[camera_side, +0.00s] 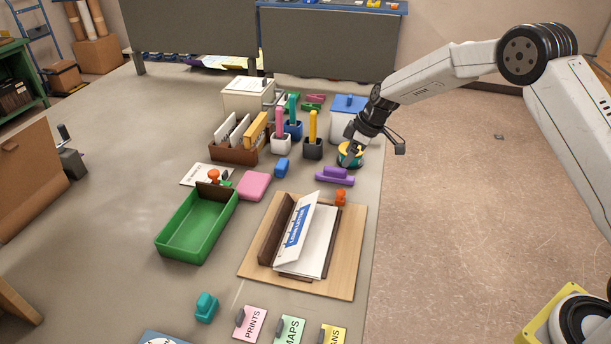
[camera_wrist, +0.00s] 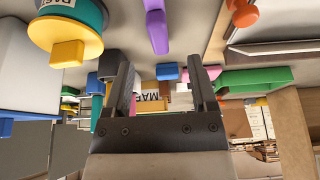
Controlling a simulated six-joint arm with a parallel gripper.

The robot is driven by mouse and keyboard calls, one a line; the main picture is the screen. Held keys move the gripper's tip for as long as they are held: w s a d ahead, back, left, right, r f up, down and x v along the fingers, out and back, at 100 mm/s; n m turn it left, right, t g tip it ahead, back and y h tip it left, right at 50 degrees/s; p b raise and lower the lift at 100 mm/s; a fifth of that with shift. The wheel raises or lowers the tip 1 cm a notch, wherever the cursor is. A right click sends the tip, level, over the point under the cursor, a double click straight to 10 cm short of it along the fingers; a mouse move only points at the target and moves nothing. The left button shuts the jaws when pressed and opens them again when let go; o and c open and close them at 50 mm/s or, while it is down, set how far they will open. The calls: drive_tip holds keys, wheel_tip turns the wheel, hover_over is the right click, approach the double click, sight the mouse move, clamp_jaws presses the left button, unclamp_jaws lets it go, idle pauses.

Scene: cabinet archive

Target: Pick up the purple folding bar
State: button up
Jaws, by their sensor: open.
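The purple folding bar (camera_side: 335,177) lies on the table near its right edge, in front of a round teal and yellow container (camera_side: 350,158). My gripper (camera_side: 353,142) is over or beside that container, behind the bar and apart from it. In the wrist view the bar (camera_wrist: 157,28) shows at the top centre, beyond the fingertips and only partly in frame. My gripper (camera_wrist: 162,80) is open there, with its two dark fingers apart and nothing held between them. In the side view the fingertips are small and partly hard to make out.
A wooden board with a document holder (camera_side: 340,270) and an orange-red stamp (camera_side: 340,197) are in front of the bar. A dark cup with a yellow item (camera_side: 313,148), a blue block (camera_side: 281,168) and a pink block (camera_side: 254,186) are to its left. The green tray (camera_side: 185,249) is farther left.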

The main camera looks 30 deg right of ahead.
sight(337, 169)
drive_tip(key=shift+x, duration=1.35)
drive_tip(key=shift+w, duration=0.1)
drive_tip(key=shift+x, duration=2.55)
drive_tip(key=shift+w+a, duration=0.1)
drive_tip(key=shift+w, duration=0.05)
drive_tip(key=shift+r, duration=0.1)
clamp_jaws()
